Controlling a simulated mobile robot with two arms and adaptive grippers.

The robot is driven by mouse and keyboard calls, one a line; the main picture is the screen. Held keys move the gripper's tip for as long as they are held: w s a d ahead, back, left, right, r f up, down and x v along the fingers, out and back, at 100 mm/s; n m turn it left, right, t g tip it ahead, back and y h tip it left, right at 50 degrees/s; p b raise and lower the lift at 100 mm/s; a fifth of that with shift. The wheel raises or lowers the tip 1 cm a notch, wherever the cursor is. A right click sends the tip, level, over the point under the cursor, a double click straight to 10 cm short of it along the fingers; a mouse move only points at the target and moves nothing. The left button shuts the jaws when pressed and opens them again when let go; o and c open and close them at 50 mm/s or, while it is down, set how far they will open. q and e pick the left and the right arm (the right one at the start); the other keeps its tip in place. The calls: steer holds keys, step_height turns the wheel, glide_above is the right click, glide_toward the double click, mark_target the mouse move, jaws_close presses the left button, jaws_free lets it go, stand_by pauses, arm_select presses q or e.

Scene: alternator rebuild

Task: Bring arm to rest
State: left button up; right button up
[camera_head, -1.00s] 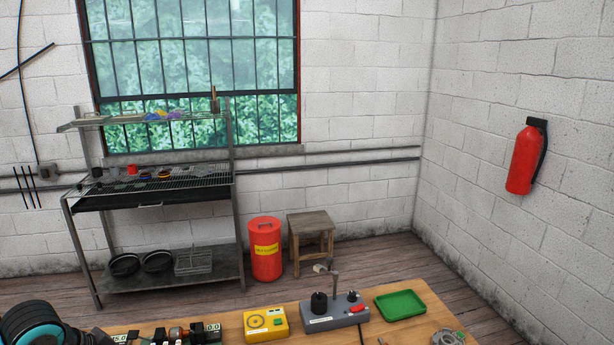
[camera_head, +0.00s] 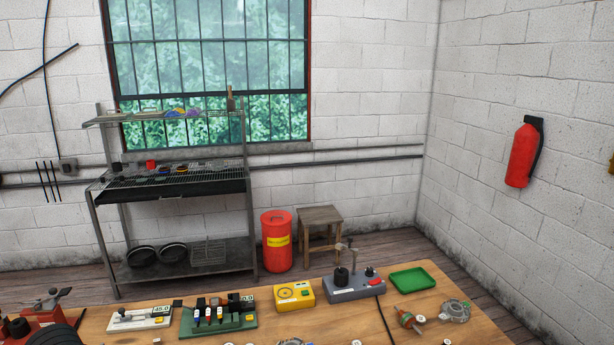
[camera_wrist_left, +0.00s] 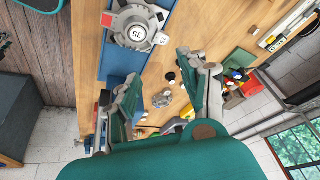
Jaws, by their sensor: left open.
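My left gripper (camera_wrist_left: 160,90) shows in the left wrist view with its two green-padded fingers spread apart. Nothing is between the pads; the wooden bench (camera_wrist_left: 150,72) with small loose parts lies beyond them. A grey round device (camera_wrist_left: 138,27) with a dial marked 35 is beyond the fingers on a blue strip. In the head view the left gripper itself is not visible; only a dark rounded shape, perhaps my arm, shows at the bottom left corner. My right gripper is in neither view.
The bench (camera_head: 270,328) carries a yellow box (camera_head: 295,296), grey device (camera_head: 356,286), green tray (camera_head: 412,279), a copper-coloured rotor (camera_head: 408,320), a silver housing (camera_head: 455,311) and a green tool stand (camera_head: 232,322). A metal shelf (camera_head: 185,262), red bin (camera_head: 277,241) and stool (camera_head: 320,215) stand behind.

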arm_select(q)
steer(key=s+d+f+h, duration=0.1)
steer(key=s+d+f, duration=0.7)
steer(key=d, duration=0.4)
steer(key=s+a+f+n+y, duration=0.25)
steer(key=s+n, duration=0.25)
steer(key=s, duration=0.7)
step_height(320, 180, down, 29)
steer(key=g+b, duration=0.2)
steer(key=b, duration=0.3)
steer(key=s+a+f+b, duration=0.1)
steer(key=s+f+b, duration=0.1)
steer(key=s+f, duration=0.7)
steer(key=s+a+f+g+b, duration=0.1)
steer(key=s+f+b, duration=0.2)
steer(key=s+f, duration=0.5)
step_height(320, 180, down, 7)
steer(key=shift+s+r, duration=0.1)
steer(key=shift+s, duration=0.25)
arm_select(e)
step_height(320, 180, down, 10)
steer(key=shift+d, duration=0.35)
arm_select(q)
steer(key=shift+a, duration=0.1)
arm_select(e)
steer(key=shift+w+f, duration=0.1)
